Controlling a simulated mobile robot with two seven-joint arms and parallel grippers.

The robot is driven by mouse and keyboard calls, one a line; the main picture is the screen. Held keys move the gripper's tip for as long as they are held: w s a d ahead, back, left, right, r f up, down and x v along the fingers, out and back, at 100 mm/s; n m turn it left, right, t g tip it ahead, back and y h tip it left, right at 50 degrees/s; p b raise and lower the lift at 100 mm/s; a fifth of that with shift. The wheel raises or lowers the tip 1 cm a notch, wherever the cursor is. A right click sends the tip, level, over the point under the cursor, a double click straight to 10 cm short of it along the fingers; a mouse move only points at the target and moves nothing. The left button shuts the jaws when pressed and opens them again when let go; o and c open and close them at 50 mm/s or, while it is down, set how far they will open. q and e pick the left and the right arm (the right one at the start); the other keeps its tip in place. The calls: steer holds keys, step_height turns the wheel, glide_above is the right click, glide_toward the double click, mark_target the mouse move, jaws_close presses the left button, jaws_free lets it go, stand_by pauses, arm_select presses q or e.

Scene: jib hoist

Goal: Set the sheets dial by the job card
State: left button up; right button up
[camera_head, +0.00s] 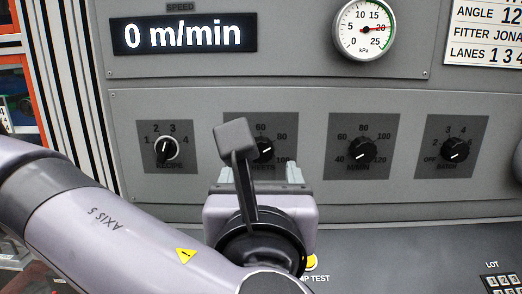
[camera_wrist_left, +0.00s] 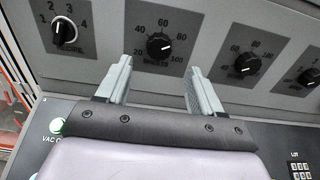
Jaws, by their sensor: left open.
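The sheets dial is a black knob on a dark square plate with a scale from 20 to 100. It shows whole in the left wrist view (camera_wrist_left: 159,46); in the head view the sheets dial (camera_head: 265,150) is partly hidden by my arm. Its white mark is too small to read surely. My left gripper (camera_head: 262,174) is open and empty, its two fingers apart below the dial; the wrist view shows the gripper (camera_wrist_left: 159,70) pointing at it. A white card (camera_head: 487,35) at the top right reads angle, fitter and lanes; it is cut off, and no sheets line shows.
The recipe dial (camera_head: 166,148) is left of the sheets dial; the m/min dial (camera_head: 365,151) and batch dial (camera_head: 457,149) are right. Above are a speed display (camera_head: 183,35) reading 0 m/min and a kPa gauge (camera_head: 363,29). A keypad (camera_head: 502,284) and yellow button (camera_head: 311,262) sit below.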

mark_target(261, 150)
arm_select(q)
steer(key=w+p, duration=0.3)
steer(key=w, duration=0.4)
steer(key=shift+p, duration=0.35)
steer(key=shift+s, duration=0.1)
steer(key=c, duration=1.1)
